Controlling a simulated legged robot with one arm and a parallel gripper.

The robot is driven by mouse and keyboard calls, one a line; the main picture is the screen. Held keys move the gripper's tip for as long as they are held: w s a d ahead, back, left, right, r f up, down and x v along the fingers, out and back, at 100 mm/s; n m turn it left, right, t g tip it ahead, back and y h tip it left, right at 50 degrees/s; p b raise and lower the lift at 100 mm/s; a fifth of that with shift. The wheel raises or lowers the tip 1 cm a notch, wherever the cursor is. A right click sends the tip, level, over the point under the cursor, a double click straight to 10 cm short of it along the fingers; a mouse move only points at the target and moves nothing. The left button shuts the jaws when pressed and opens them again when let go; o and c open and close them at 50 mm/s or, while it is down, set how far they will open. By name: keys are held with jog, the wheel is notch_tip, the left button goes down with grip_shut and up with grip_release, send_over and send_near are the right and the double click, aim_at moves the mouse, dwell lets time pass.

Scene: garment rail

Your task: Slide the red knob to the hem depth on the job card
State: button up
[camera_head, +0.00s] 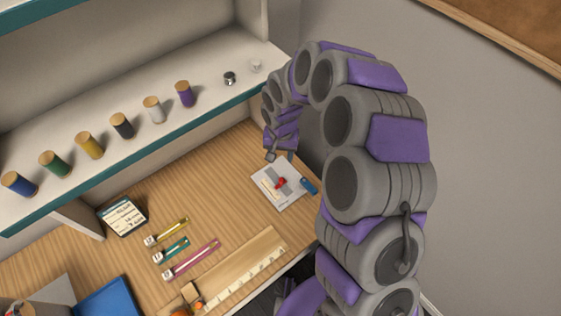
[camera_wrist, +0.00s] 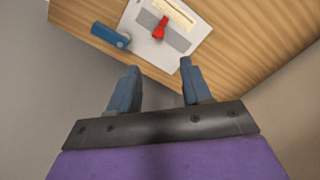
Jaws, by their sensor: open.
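The red knob (camera_head: 281,183) sits on a grey slider strip on a white plate (camera_head: 290,204) at the right of the wooden table. In the wrist view the red knob (camera_wrist: 160,28) is on the grey strip (camera_wrist: 178,40), with a cream scale beside it. My gripper (camera_head: 279,157) is beyond the plate in the head view. In the wrist view my gripper (camera_wrist: 158,75) is open and empty, its fingers apart and short of the knob. The job card (camera_head: 122,215) stands at the table's left; its handwriting is too small to read.
A blue piece (camera_head: 309,186) lies at the plate's right edge. Yellow, teal and pink tools (camera_head: 190,259) and a wooden ruler (camera_head: 245,272) lie nearer. A shelf (camera_head: 205,119) with several thread spools overhangs the table's back. Bare table lies between card and plate.

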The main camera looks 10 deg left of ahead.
notch_tip(320, 180, up, 2)
jog(key=shift+r, duration=0.2)
dwell(0.6)
